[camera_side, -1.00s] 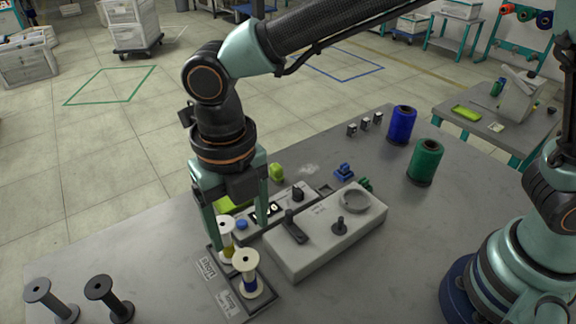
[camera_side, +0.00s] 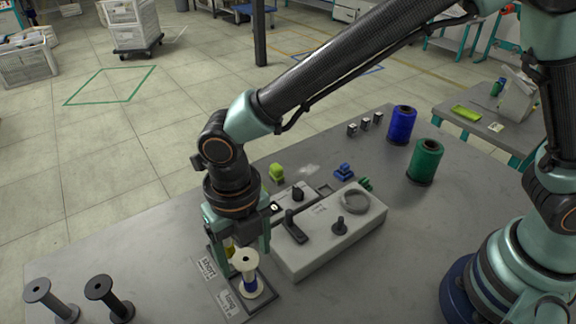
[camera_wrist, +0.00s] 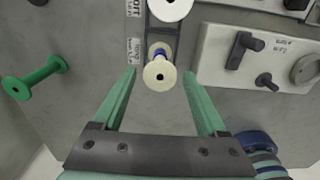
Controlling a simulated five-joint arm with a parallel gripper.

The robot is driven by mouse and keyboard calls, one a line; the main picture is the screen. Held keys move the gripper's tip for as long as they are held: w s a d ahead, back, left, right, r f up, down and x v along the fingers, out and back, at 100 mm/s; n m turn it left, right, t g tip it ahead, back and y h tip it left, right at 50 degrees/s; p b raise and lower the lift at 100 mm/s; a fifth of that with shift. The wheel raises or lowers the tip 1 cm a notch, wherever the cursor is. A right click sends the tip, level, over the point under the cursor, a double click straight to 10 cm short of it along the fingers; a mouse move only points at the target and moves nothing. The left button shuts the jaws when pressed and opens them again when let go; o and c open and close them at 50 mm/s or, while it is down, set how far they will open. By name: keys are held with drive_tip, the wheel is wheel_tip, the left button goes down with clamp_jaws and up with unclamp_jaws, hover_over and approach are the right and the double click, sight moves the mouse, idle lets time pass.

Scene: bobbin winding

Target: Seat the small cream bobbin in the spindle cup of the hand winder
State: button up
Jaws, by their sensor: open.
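Two cream bobbins stand upright in a dark tray (camera_side: 266,297) at the front. The front one, with blue thread (camera_side: 246,262), also shows in the wrist view (camera_wrist: 160,74). The rear one, with yellow thread (camera_side: 230,248), is partly hidden behind a finger; its pale flange (camera_wrist: 170,7) is cut off at the wrist view's top edge. My gripper (camera_side: 240,256) is open and empty, with fingertips either side of the blue-thread bobbin's top flange and gaps on both sides. The grey winder (camera_side: 300,258) stands to the right with a dark lever, an upright peg (camera_side: 340,228) and a round ring-shaped recess (camera_side: 354,201).
Two dark empty spools (camera_side: 105,290) stand at the left. A green spool (camera_wrist: 32,80) shows in the wrist view. A control box (camera_side: 285,200) sits behind the winder. Blue (camera_side: 401,125) and green (camera_side: 425,162) thread cones stand at the back right. The table left of the tray is mostly bare.

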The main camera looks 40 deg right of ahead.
drive_tip(key=shift+f, duration=0.1)
drive_tip(key=c, duration=0.8)
drive_tip(key=shift+r, duration=2.55)
drive_tip(key=shift+c, duration=0.2)
drive_tip(key=shift+r, duration=0.4)
wheel_tip(320, 180, up, 11)
drive_tip(key=w+d+m, duration=0.3)
drive_tip(key=w+d, duration=0.1)
drive_tip(key=d, duration=0.8)
drive_tip(key=s+d+m, duration=0.3)
drive_tip(key=d, duration=1.2)
wheel_tip(320, 180, down, 10)
drive_tip(key=shift+w, duration=0.2)
